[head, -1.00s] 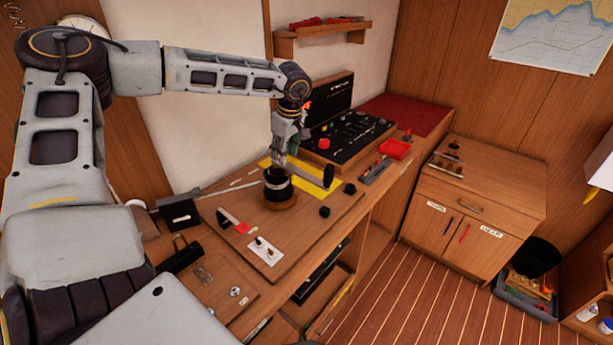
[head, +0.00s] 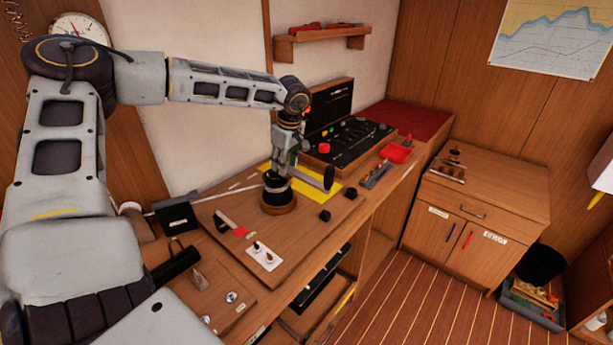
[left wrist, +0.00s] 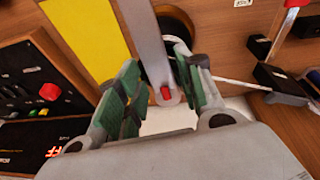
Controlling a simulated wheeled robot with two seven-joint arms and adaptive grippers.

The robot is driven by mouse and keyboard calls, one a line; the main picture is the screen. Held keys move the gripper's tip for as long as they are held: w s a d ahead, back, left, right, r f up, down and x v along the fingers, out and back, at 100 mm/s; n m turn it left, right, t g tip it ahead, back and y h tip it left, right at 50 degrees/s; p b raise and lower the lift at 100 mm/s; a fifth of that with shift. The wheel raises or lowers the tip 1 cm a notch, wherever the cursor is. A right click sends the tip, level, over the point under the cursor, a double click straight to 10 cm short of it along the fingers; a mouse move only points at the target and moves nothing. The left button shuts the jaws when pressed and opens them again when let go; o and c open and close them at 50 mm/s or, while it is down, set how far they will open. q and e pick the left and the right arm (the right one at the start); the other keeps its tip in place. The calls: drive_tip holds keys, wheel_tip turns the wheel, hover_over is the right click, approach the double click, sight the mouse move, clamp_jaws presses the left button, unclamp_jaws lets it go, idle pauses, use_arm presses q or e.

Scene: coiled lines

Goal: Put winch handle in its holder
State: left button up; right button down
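The winch handle is a grey bar (head: 307,176) with an upright dark grip (head: 328,178). It lies across the top of the black winch (head: 278,194) on the wooden counter. My left gripper (head: 279,170) is directly over the winch, at the hub end of the handle. In the left wrist view the bar (left wrist: 150,42) runs between the two green-padded fingers (left wrist: 160,92), its red-marked end near the palm. The fingers look apart, with a gap on the left side of the bar. I cannot make out the handle's holder for sure. My right gripper is not in view.
A yellow sheet (head: 318,187) lies behind the winch. A switch panel (head: 348,146) stands farther back. A black box (head: 178,214) stands left.

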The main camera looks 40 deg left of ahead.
use_arm(q)
drive_tip(key=c, duration=0.3)
clamp_jaws()
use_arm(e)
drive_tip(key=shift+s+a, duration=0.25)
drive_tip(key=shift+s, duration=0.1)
use_arm(q)
drive_tip(key=shift+r, duration=0.15)
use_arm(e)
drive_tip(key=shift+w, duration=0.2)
use_arm(q)
drive_tip(key=shift+r, duration=0.3)
drive_tip(key=shift+d, duration=0.1)
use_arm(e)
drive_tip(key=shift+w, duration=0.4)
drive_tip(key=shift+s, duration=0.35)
